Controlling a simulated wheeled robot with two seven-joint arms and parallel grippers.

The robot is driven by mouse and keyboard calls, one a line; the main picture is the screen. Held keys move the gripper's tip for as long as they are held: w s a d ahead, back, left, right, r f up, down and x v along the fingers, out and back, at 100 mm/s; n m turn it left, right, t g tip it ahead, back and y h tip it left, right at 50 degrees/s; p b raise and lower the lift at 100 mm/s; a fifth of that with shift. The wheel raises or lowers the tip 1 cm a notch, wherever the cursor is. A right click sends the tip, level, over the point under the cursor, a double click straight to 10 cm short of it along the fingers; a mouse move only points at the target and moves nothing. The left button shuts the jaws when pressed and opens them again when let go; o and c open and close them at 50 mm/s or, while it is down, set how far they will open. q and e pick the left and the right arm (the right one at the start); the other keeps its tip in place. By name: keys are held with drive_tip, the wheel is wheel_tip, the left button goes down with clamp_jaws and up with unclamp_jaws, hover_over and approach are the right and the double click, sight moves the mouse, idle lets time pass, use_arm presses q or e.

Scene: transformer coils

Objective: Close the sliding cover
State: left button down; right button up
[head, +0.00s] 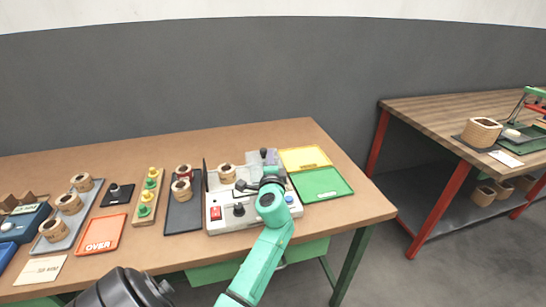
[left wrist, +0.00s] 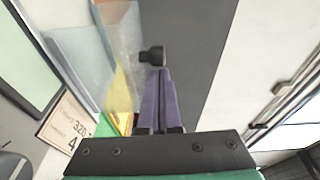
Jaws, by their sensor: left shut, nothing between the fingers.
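The winding machine is a light grey box (head: 222,217) with a red switch, a black knob and a blue button on its front. A wooden coil (head: 227,173) sits on its top at the left. The clear sliding cover (head: 254,157) is at the back right of the machine, to the right of the coil; it also shows as a see-through panel in the left wrist view (left wrist: 122,50). My left gripper (head: 271,170) is over the machine's right part. In the left wrist view its purple fingers (left wrist: 160,75) are shut and empty, with their tips close to a black knob (left wrist: 151,55); contact is unclear.
A yellow tray (head: 305,157) and a green tray (head: 321,184) lie right of the machine. A black tray (head: 183,216) with coils, a wooden peg board (head: 147,197) and an orange tray (head: 101,234) lie left. The table's front right corner is clear.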

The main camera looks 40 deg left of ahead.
use_arm(q)
drive_tip(key=s+a, duration=0.2)
drive_tip(key=s, duration=0.1)
drive_tip(key=s+a+p, duration=0.1)
drive_tip(key=s+a, duration=0.2)
drive_tip(key=s, duration=0.1)
drive_tip(key=s+a+p, duration=0.1)
drive_tip(key=s+a, duration=0.1)
drive_tip(key=s, duration=0.2)
drive_tip(key=shift+a, duration=0.35)
drive_tip(key=shift+w, duration=0.1)
